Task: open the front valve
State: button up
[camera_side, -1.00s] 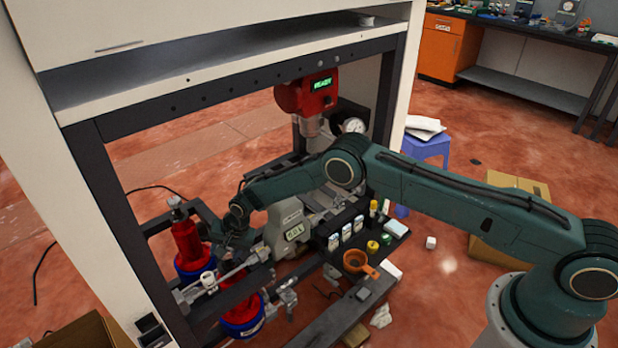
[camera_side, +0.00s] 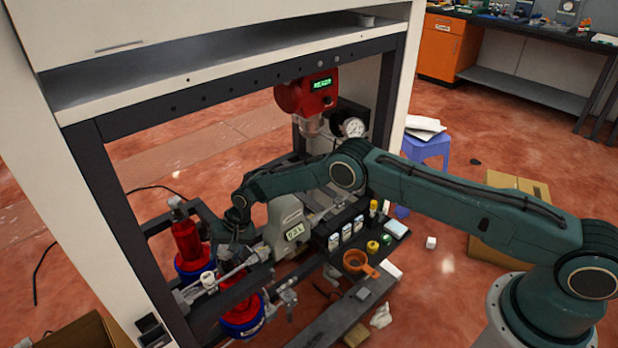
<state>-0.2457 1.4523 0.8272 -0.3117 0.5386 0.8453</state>
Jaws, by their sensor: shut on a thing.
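My gripper (camera_side: 236,256) reaches down among the pipes above the two red cylinders with blue bases. Its fingers are small and dark here, partly hidden by my wrist and the pipework. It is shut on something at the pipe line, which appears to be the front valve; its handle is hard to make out. One red cylinder (camera_side: 187,240) stands behind at the left. The other red cylinder (camera_side: 240,310) stands lower and nearer, below the pipe (camera_side: 235,270). A metal fitting (camera_side: 286,292) shows to the right of the nearer cylinder.
A grey unit with a lit readout (camera_side: 295,232) stands right of my gripper. A red head with a green display (camera_side: 307,94) hangs above. Small bottles (camera_side: 346,233) and an orange funnel (camera_side: 356,261) sit to the right. The dark frame post (camera_side: 110,200) bounds the left.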

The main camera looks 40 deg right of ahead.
jog(key=shift+n+g+y, duration=0.3)
jog(key=shift+n+g, duration=0.3)
jog(key=shift+n, duration=1)
jog(key=o, duration=0.9)
jog(key=shift+m, duration=0.3)
jog(key=m+t, duration=0.1)
jog(key=m, duration=0.1)
jog(key=m+t+h, duration=0.1)
jog(key=m, duration=0.2)
jog(key=shift+m, duration=0.3)
jog(key=m+h, duration=0.1)
jog(key=m, duration=0.2)
jog(key=m+t+h, duration=0.1)
jog(key=m, duration=0.2)
jog(key=shift+h, duration=0.3)
